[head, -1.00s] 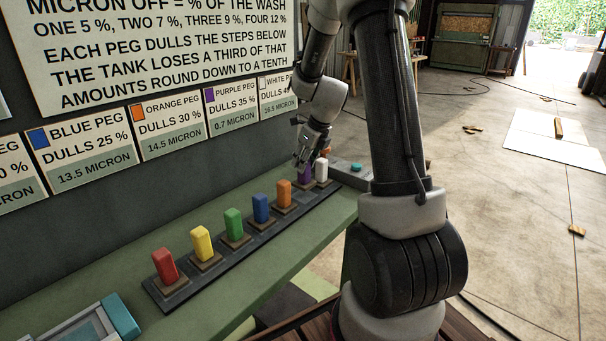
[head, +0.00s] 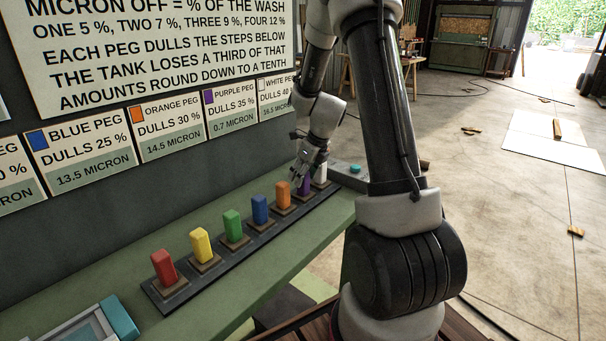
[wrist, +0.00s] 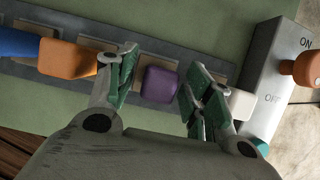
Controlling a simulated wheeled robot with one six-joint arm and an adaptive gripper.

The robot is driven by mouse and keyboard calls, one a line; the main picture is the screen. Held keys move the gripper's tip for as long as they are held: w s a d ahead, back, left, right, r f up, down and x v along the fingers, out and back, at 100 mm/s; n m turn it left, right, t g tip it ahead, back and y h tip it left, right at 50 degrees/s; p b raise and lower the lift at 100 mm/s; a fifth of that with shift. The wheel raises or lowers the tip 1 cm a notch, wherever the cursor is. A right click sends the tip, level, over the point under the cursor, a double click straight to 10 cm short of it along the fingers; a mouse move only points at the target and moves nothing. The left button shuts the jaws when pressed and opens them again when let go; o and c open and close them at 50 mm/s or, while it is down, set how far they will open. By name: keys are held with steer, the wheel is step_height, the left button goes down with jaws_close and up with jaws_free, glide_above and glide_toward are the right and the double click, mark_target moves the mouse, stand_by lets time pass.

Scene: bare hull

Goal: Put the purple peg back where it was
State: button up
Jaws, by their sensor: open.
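The purple peg (head: 304,187) stands in the dark peg rail (head: 180,291), between the orange peg (head: 283,195) and the white peg (head: 321,172). In the wrist view the purple peg (wrist: 160,84) shows its top between the two green-padded fingers of my gripper (wrist: 157,78). The fingers are open, one on each side of it, with gaps visible. My gripper (head: 299,178) partly hides the peg in the head view. The peg's foot is hard to see there.
Red (head: 164,267), yellow (head: 201,245), green (head: 232,225) and blue (head: 260,209) pegs stand along the rail. A grey box with an ON/OFF switch (wrist: 272,75) stands just beyond the white peg. A sign wall (head: 150,190) rises behind the green bench.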

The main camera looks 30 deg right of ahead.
steer(key=s+a+r+n, duration=0.2)
steer(key=s+r+n, duration=0.35)
steer(key=r, duration=0.35)
steer(key=s+a+r+n, duration=0.1)
steer(key=s+r+n, duration=0.4)
steer(key=r, duration=0.4)
steer(key=s+a+r+n, duration=0.1)
steer(key=s+a+n, duration=0.1)
steer(key=s+n, duration=0.8)
steer(key=s+a+r+n+h, duration=0.1)
steer(key=s+a+r+n, duration=0.1)
steer(key=s+n, duration=0.8)
steer(key=shift+s+r+n+h, duration=0.2)
steer(key=shift+r+n+h, duration=0.1)
steer(key=shift+n, duration=0.45)
steer(key=shift+a, duration=0.1)
